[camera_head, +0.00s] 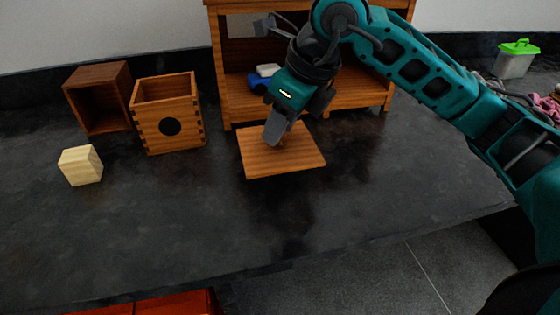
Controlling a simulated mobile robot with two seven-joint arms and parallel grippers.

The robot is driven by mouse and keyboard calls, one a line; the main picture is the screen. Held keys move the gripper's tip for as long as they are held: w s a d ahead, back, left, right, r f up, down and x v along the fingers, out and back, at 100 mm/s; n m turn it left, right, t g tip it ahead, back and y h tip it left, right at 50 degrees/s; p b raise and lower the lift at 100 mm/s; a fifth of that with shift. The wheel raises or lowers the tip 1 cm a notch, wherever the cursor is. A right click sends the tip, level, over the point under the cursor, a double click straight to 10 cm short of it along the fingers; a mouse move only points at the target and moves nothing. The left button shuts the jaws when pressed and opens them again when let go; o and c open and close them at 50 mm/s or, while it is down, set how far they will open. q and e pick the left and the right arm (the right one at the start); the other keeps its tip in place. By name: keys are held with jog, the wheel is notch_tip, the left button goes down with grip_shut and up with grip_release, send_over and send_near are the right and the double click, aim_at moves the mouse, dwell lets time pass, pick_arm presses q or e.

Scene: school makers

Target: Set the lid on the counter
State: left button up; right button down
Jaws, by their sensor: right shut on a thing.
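The lid (290,160) is a flat, square board of orange-brown wood. It is level, low over or on the dark counter (190,215); I cannot tell if it touches. My right gripper (277,138) comes down from above and is shut on the lid at its upper middle. The gripped part is mostly hidden behind the fingers. My left gripper is not in view.
Left of the lid stand an open-topped wooden box (170,122) with a round dark hole, a darker open box (100,98) and a pale wood block (81,165). A wooden shelf unit (222,85) stands close behind the lid. The counter's front middle is clear.

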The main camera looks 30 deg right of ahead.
aim_at(285, 147)
notch_tip(285, 147, down, 7)
jog(key=shift+r+b, duration=0.1)
jog(key=shift+b, duration=0.65)
jog(key=shift+r, duration=0.1)
jog(key=shift+f, duration=0.25)
jog(key=c, duration=0.8)
grip_release()
jog(key=shift+r, duration=0.1)
jog(key=shift+r, duration=0.2)
jog(key=p+v, duration=0.3)
jog(key=v, duration=0.9)
